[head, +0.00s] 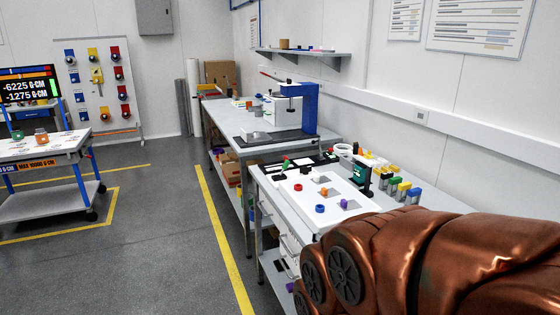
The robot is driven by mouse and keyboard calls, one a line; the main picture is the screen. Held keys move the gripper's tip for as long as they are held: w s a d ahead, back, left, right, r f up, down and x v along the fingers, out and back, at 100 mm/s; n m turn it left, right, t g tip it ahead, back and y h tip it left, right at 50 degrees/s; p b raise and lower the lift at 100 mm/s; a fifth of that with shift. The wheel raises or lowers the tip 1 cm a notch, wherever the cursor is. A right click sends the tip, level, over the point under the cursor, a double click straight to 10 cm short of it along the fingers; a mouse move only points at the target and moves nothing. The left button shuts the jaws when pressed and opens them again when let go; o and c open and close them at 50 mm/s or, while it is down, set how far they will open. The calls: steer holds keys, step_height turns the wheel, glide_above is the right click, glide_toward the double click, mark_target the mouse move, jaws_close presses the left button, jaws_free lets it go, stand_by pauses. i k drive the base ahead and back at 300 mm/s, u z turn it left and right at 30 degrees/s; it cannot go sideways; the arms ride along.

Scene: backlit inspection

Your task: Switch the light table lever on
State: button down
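A pale flat panel (303,186), which looks like the light table, lies on the near workbench (278,187) right of the middle. Small red, orange, blue and purple pieces sit on it, with grey square patches. I cannot make out a lever for certain, nor whether it is on or off. A dark and teal upright device (361,174) stands at the panel's right edge. My gripper is not in view; only copper-coloured links of my arm fill the lower right and hide the bench's near right end.
Yellow, green and blue blocks (402,191) stand along the bench's right side. A blue press-like stand (310,105) is on the bench behind. A wheeled table (45,150) and a pegboard (98,85) are at left. Grey floor (150,230) left of the benches is clear.

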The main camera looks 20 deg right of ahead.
mark_target(286, 163)
steer(key=i, duration=2.05)
steer(key=z, duration=0.25)
